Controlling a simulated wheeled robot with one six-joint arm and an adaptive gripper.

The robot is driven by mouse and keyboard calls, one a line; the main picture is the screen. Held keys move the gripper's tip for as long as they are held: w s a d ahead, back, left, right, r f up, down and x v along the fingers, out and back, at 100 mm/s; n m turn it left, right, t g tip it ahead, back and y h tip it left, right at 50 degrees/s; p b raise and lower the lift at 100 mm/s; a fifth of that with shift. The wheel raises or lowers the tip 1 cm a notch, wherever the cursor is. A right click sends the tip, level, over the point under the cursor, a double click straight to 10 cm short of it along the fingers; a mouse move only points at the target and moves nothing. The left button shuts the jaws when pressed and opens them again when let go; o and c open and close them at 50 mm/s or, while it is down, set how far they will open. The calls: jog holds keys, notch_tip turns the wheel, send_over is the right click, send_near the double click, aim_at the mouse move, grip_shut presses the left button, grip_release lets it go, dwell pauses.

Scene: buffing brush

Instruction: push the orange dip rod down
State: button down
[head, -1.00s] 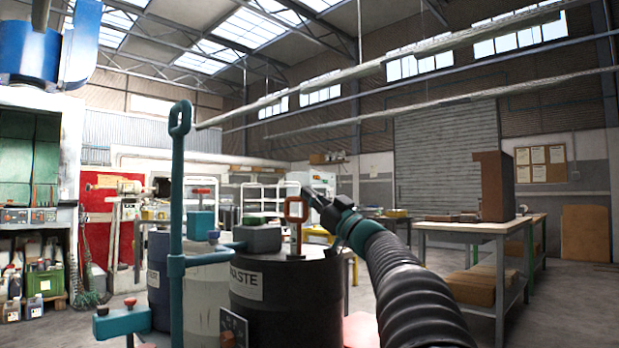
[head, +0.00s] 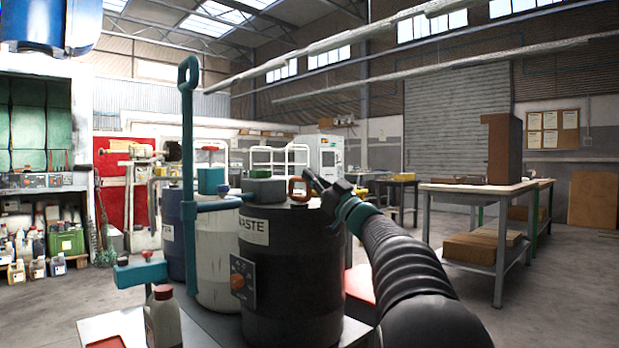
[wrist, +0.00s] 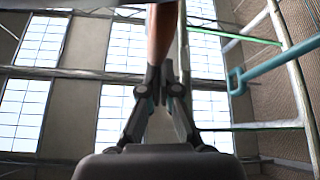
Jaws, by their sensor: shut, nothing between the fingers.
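The orange dip rod (head: 298,188) shows in the head view as a ring handle just above the lid of the black drum labelled WASTE (head: 268,270). Little or none of its shaft shows between ring and lid. My gripper (head: 310,175) is shut and empty, right beside the ring at its upper right. I cannot tell if they touch. In the wrist view my gripper's fingers (wrist: 160,75) are closed together. An orange-brown shape right at the fingertips there may be the rod's handle.
A tall teal post with a loop top (head: 188,130) stands left of the drum, with a teal side arm. A grey-green block (head: 264,191) sits on the lid left of the rod. A white drum (head: 215,255) and bottle (head: 163,318) are left. A workbench (head: 475,200) stands right.

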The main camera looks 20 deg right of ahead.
jog(key=s+d+f+p, duration=0.1)
jog(key=s+d+p, duration=0.1)
jog(key=s, duration=0.7)
jog(key=shift+d, duration=0.45)
jog(key=shift+f, duration=0.1)
